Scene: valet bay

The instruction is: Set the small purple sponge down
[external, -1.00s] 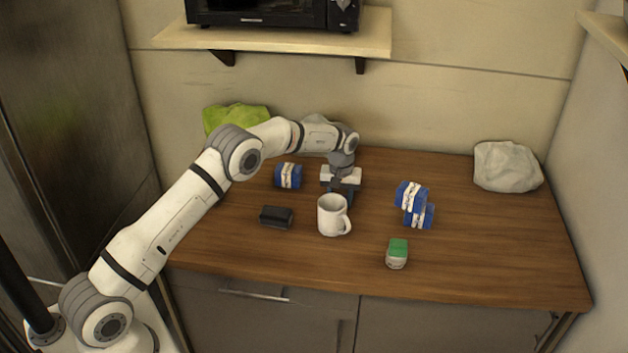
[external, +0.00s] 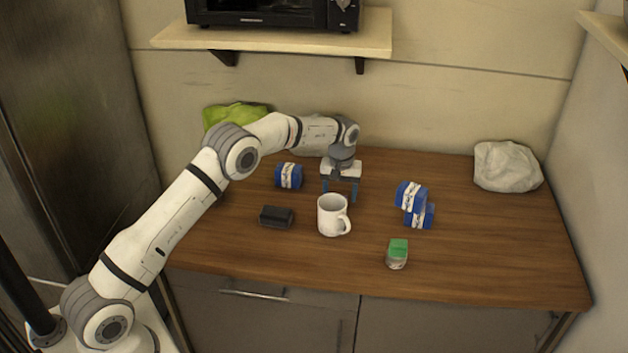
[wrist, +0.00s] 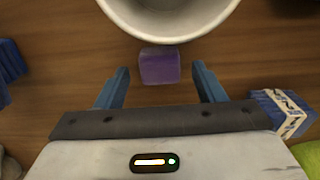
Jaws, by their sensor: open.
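The small purple sponge (wrist: 159,67) lies on the wooden counter, close beside the white mug (wrist: 170,12). In the external view it cannot be made out; the mug (external: 333,216) stands in front of that spot. My gripper (external: 340,191) is just behind the mug. In the wrist view my gripper (wrist: 161,74) is open, its two blue fingers apart on either side of the sponge, with a visible gap to each. Nothing is held.
A blue-and-white pack (external: 289,176) is left of my gripper, and two stacked ones (external: 411,196) are to the right. A green cloth (external: 235,114) and a pale cloth (external: 507,166) lie at the back.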

